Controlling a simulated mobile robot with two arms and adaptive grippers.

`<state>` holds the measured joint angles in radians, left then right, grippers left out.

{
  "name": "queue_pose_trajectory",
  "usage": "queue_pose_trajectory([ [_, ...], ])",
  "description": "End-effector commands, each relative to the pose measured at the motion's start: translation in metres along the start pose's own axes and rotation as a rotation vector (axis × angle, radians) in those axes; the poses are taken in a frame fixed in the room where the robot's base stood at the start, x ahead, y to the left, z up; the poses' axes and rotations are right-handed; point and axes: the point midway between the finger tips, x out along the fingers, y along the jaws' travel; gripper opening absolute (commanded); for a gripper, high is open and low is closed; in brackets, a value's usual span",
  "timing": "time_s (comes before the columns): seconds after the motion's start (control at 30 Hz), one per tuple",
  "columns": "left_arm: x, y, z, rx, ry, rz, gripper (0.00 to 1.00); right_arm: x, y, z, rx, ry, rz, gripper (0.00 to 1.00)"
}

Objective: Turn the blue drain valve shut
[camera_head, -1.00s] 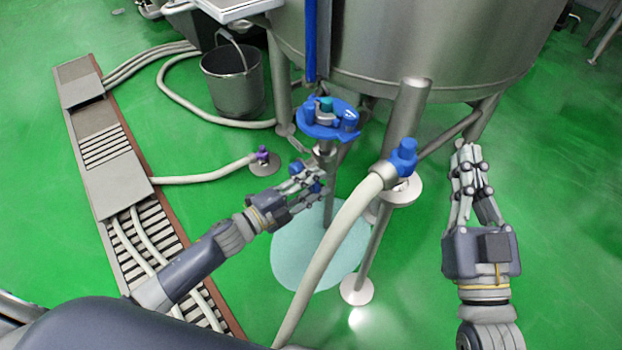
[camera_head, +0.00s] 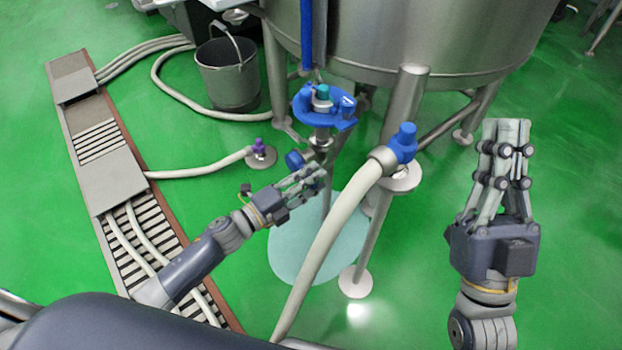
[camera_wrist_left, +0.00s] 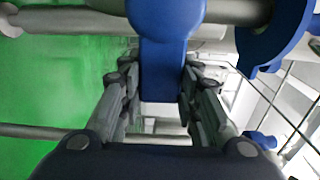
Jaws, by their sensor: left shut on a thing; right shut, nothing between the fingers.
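The blue drain valve (camera_head: 295,160) is a small blue part below the steel tank, under a blue disc with a teal knob (camera_head: 322,104). My left gripper (camera_head: 319,176) is at the valve, with its fingers partly covering it in the head view. In the left wrist view a blue handle (camera_wrist_left: 163,65) runs down from a metal pipe between the two fingers (camera_wrist_left: 160,100), which are shut on it. My right gripper (camera_head: 506,135) is shut and empty, held over open floor at the right.
A pale hose (camera_head: 330,235) with a blue fitting (camera_head: 403,143) rises close to the right of my left gripper. The steel tank (camera_head: 410,35) and its legs stand behind. A pale puddle (camera_head: 295,250) lies below. A bucket (camera_head: 229,75) and floor drain (camera_head: 110,185) are left.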

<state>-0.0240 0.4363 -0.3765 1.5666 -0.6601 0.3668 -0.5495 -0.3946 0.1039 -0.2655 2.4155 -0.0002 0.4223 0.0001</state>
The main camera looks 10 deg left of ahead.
Motion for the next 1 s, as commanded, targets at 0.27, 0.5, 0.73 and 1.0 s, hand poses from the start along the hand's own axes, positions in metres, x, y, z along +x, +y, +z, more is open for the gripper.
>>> queue_pose_trajectory([
  [0.27,-0.001,0.002,-0.001,0.009,0.001,0.005,0.52,0.000,0.000,0.000,0.000,0.000,0.000,0.00],
  [0.5,-0.001,0.002,0.000,0.006,0.001,0.004,0.52,0.000,0.000,0.001,0.000,-0.002,0.000,0.00],
  [0.73,-0.017,0.003,0.000,0.004,0.000,0.006,0.52,0.000,0.000,0.001,0.000,-0.003,0.000,0.00],
  [1.0,-0.068,0.004,-0.001,0.004,0.000,0.009,0.52,0.000,0.000,0.001,0.000,-0.002,0.000,0.00],
])
